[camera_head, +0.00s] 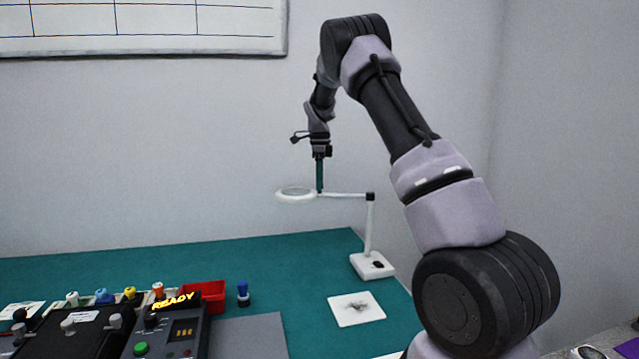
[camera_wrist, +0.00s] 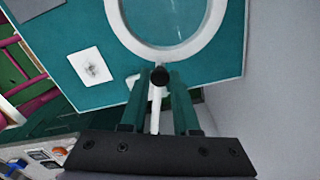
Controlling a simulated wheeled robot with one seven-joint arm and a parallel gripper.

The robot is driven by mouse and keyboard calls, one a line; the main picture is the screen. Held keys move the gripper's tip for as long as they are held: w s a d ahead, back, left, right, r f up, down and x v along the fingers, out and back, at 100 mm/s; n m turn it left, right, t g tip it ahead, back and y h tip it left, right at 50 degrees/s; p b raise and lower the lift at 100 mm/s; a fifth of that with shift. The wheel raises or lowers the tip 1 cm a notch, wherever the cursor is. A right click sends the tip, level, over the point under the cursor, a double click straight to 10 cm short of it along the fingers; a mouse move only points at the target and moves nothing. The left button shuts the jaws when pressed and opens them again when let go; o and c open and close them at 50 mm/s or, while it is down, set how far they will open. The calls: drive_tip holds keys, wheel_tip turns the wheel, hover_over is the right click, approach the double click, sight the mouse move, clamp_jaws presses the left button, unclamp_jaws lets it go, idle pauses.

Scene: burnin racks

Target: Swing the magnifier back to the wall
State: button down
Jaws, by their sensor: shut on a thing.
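The magnifier has a white ring lens (camera_head: 296,195) on a thin horizontal arm, carried by an upright post (camera_head: 369,225) on a white base (camera_head: 371,266) near the bench's right edge. The lens points left from the post, above the bench and apart from the wall. My gripper (camera_head: 319,189) comes down from above with its green fingers at the arm, beside the ring. The finger contact is partly hidden.
The green bench (camera_head: 285,262) holds a white card (camera_head: 356,308) in front of the magnifier base. A red bin (camera_head: 206,294), a blue-capped stamp-like piece (camera_head: 243,293) and a tester reading READY (camera_head: 170,325) stand at left. The back wall (camera_head: 150,150) is clear around the lens.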

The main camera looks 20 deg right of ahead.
drive_tip(key=shift+w+d+r, duration=0.1)
drive_tip(key=shift+w+r, duration=0.05)
drive_tip(key=c, duration=0.7)
unclamp_jaws()
drive_tip(key=shift+o, duration=0.2)
wheel_tip(320, 180, up, 11)
drive_tip(key=shift+f, duration=0.2)
